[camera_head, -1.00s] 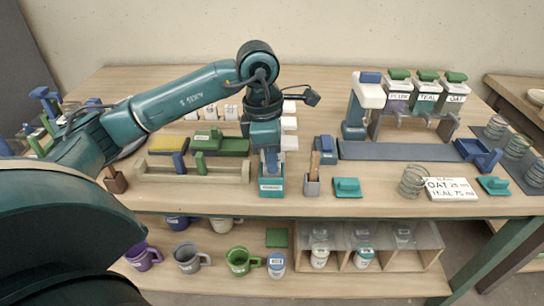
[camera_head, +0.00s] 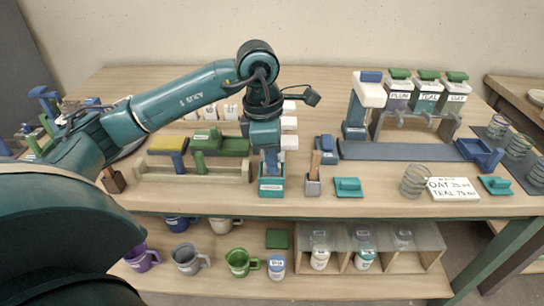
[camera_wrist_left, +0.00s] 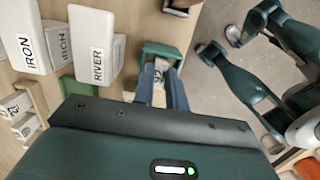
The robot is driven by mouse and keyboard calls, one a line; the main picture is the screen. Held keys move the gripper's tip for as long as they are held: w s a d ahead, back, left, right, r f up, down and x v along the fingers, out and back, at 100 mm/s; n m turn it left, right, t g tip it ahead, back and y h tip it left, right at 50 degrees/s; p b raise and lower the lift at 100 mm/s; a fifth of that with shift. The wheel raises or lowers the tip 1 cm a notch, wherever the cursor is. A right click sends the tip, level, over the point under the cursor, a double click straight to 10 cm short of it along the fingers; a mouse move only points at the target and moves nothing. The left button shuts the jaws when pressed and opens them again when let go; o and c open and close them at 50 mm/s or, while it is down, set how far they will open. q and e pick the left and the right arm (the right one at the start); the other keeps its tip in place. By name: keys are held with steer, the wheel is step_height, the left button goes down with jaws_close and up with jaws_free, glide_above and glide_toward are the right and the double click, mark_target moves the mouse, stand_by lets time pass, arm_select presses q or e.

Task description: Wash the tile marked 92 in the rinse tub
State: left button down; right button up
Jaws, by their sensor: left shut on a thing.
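The teal rinse tub (camera_head: 271,187) stands near the table's front edge, below my left gripper (camera_head: 270,160) in the head view. My left gripper reaches down into or just over it. In the left wrist view, the tile marked 92 (camera_wrist_left: 159,73) is held upright between the blue fingers of the left gripper (camera_wrist_left: 160,92), with the number showing. The tub's rim (camera_wrist_left: 160,49) surrounds the tile's far end there. The tile's lower part is hidden, and I cannot tell how deep it sits.
A wooden rack (camera_head: 222,170) stands left of the tub, a brush holder (camera_head: 312,186) right of it. White blocks marked RIVER (camera_wrist_left: 95,45) and IRON (camera_wrist_left: 28,38) lie behind.

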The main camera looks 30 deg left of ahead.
arm_select(q)
steer(key=shift+r, duration=0.35)
steer(key=shift+f, duration=0.4)
steer(key=shift+r, duration=0.4)
steer(key=shift+f+b, duration=0.4)
steer(key=shift+b, duration=0.1)
steer(key=shift+r, duration=0.4)
steer(key=shift+f, duration=0.4)
steer(key=shift+r, duration=0.4)
steer(key=shift+f+b, duration=0.3)
steer(key=shift+f, duration=0.1)
arm_select(e)
steer(key=shift+s+f, duration=0.25)
steer(key=shift+f, duration=0.85)
